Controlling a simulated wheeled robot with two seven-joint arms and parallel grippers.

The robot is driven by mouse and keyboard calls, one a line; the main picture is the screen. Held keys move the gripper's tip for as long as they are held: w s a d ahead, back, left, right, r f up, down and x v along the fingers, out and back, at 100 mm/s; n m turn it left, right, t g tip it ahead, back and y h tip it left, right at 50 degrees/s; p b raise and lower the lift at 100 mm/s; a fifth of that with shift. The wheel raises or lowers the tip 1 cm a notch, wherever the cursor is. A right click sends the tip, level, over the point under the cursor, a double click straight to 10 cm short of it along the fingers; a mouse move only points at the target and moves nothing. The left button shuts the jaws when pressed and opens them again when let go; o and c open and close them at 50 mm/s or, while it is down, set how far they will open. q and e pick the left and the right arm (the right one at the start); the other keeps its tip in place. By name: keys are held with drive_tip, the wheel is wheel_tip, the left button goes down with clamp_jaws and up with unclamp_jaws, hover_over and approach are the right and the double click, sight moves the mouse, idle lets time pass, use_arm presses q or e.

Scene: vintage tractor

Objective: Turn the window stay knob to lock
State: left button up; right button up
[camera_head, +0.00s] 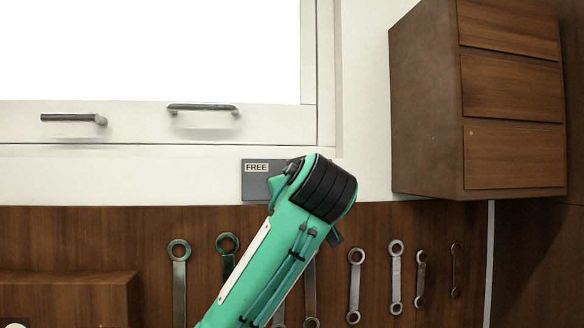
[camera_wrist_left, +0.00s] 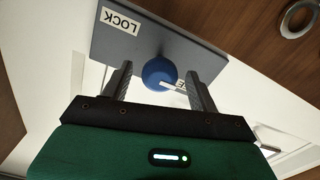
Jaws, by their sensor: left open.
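The window stay knob (camera_wrist_left: 157,72) is round and blue with a white pointer, mounted on a grey plate (camera_wrist_left: 205,62). In the left wrist view the plate's LOCK label (camera_wrist_left: 121,20) is readable. The other label is mostly hidden; the white pointer lies toward it. In the head view the plate (camera_head: 254,188) shows its FREE label (camera_head: 257,168); my left arm covers the knob there. My left gripper (camera_wrist_left: 159,70) is open, one finger on each side of the knob. I cannot tell whether the fingers touch it. My right gripper is not in view.
Above the plate is a white window frame (camera_head: 250,125) with two handles (camera_head: 203,107) (camera_head: 74,118). A wooden drawer cabinet (camera_head: 425,105) juts out at the right. Several wrenches (camera_head: 396,275) hang on the brown panel below. A wooden box (camera_head: 68,300) sits at lower left.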

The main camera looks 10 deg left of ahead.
use_arm(q)
drive_tip(key=shift+p+x, duration=0.35)
drive_tip(key=shift+x, duration=0.4)
drive_tip(key=shift+w+a, duration=0.2)
drive_tip(key=shift+w, duration=0.2)
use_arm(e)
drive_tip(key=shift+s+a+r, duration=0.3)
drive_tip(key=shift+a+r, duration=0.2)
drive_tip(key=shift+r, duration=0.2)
use_arm(q)
drive_tip(key=shift+d, duration=0.1)
drive_tip(key=shift+c, duration=0.2)
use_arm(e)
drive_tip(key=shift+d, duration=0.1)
use_arm(q)
drive_tip(key=shift+s, duration=0.1)
drive_tip(key=c, duration=0.9)
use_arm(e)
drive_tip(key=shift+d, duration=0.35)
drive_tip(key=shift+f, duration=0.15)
